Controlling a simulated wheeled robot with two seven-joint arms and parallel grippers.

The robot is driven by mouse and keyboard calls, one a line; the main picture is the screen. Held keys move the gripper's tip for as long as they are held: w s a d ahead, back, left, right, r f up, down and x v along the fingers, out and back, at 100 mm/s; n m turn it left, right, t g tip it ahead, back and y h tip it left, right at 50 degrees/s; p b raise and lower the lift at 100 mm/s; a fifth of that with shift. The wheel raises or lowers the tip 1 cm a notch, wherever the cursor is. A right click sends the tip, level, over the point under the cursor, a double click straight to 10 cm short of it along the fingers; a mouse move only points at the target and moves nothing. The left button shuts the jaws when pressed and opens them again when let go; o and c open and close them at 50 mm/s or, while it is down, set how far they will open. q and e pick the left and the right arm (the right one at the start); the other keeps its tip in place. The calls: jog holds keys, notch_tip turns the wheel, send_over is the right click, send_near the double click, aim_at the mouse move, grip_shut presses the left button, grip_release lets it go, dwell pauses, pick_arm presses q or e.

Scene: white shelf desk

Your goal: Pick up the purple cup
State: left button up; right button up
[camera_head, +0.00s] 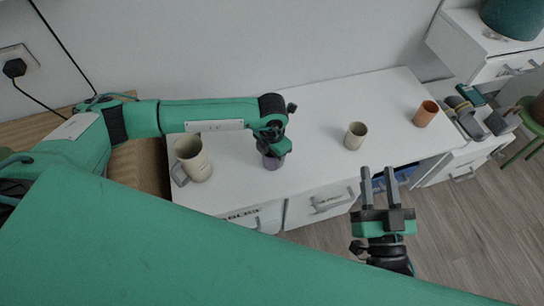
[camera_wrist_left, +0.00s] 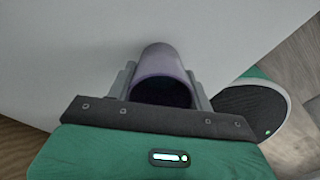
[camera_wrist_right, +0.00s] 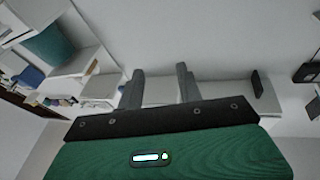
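The purple cup (camera_head: 272,161) stands on the white desk (camera_head: 330,130), partly hidden under my left gripper (camera_head: 272,146). In the left wrist view the purple cup (camera_wrist_left: 162,75) sits between the two fingers of my left gripper (camera_wrist_left: 163,88), its dark open mouth toward the camera. The fingers are spread on either side, very close to its wall; I cannot tell whether they touch. My right gripper (camera_head: 377,180) is open and empty in front of the desk, over the floor. It also shows open in the right wrist view (camera_wrist_right: 160,85).
A large beige mug (camera_head: 195,160) stands left of the purple cup. A smaller beige cup (camera_head: 356,136) and an orange-brown cup (camera_head: 425,113) stand to the right. Bare desk lies between them. A green stool (camera_head: 528,115) stands at the far right.

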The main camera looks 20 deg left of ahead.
pick_arm(q)
jog(key=c, duration=0.3)
jog(key=shift+r, duration=0.1)
